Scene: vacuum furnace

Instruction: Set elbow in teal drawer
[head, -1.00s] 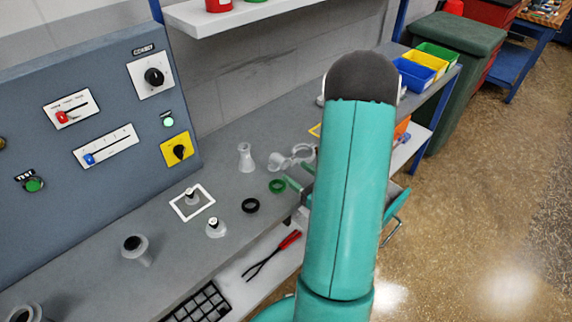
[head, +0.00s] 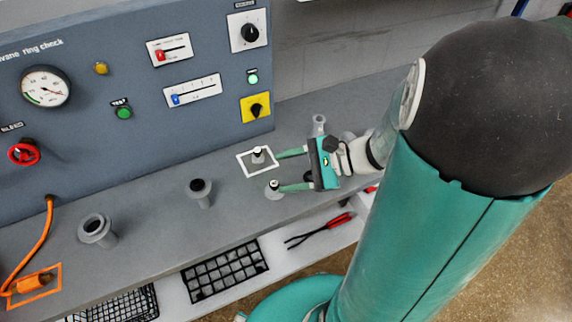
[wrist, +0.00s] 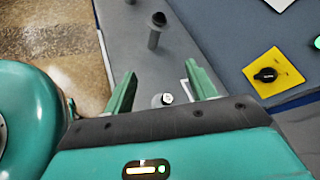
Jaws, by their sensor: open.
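My gripper (head: 278,172) is open and empty over the bench, its teal fingers pointing left; it also shows in the wrist view (wrist: 161,75). A small grey fitting with a pale top (head: 274,189) is by the near fingertip. A similar fitting (head: 259,155) stands inside a white square outline near the far fingertip. In the wrist view one pale-topped fitting (wrist: 166,99) appears between the fingers. I cannot make out an elbow for certain; the bench beyond my gripper is hidden by my arm. The teal drawer is not in view now.
Upright flanged tubes (head: 200,192) and (head: 96,231) stand on the bench (head: 150,210). A grey reducer-like piece (head: 318,124) is behind my gripper. The control panel (head: 130,60) borders the bench's back. Red-handled pliers (head: 322,229) and a black grid tray (head: 225,272) lie on the lower shelf.

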